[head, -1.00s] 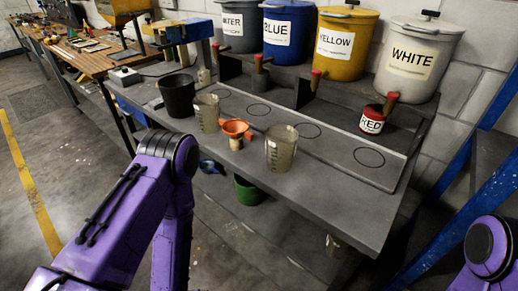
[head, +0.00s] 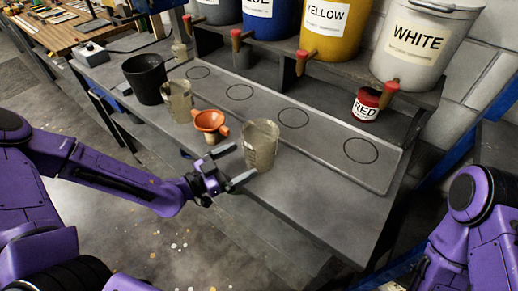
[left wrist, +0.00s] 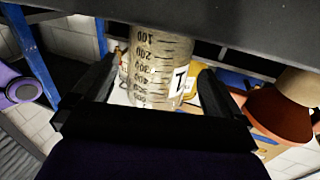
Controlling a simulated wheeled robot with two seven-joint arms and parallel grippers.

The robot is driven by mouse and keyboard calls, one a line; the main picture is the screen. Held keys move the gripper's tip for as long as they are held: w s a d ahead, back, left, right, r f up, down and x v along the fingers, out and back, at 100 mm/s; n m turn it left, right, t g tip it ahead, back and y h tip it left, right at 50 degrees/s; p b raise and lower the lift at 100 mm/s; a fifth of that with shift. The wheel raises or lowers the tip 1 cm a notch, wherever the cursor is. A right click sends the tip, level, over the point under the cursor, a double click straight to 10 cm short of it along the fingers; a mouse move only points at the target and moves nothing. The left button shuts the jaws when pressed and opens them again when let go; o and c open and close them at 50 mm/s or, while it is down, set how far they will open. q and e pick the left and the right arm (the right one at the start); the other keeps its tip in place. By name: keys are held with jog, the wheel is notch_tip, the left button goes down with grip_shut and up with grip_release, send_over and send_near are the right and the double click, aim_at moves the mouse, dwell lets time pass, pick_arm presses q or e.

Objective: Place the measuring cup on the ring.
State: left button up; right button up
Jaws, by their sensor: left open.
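A clear measuring cup (head: 261,147) with grey markings stands upright near the front edge of the grey bench. A second measuring cup (head: 178,100) stands farther left. Several black ring outlines lie along the raised strip, including one behind the nearer cup (head: 293,118) and one at the right end (head: 361,150). My left gripper (head: 237,164) is open and low at the bench front, its fingers pointing at the nearer cup. My right gripper is out of view.
An orange funnel (head: 210,122) stands between the cups, close to the left gripper. A black bucket (head: 147,79) is at the left. A red paint pot (head: 366,105) and large labelled buckets, including a white one (head: 416,45), stand behind. The right bench front is clear.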

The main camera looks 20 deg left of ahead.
aim_at(254, 153)
pick_arm(q)
jog(key=p+x, duration=0.1)
jog(key=x, duration=0.4)
jog(key=shift+w+d+f, duration=0.15)
jog(key=shift+w+d, duration=0.05)
jog(key=shift+w, duration=0.1)
jog(key=shift+s, duration=0.1)
jog(key=c, duration=0.8)
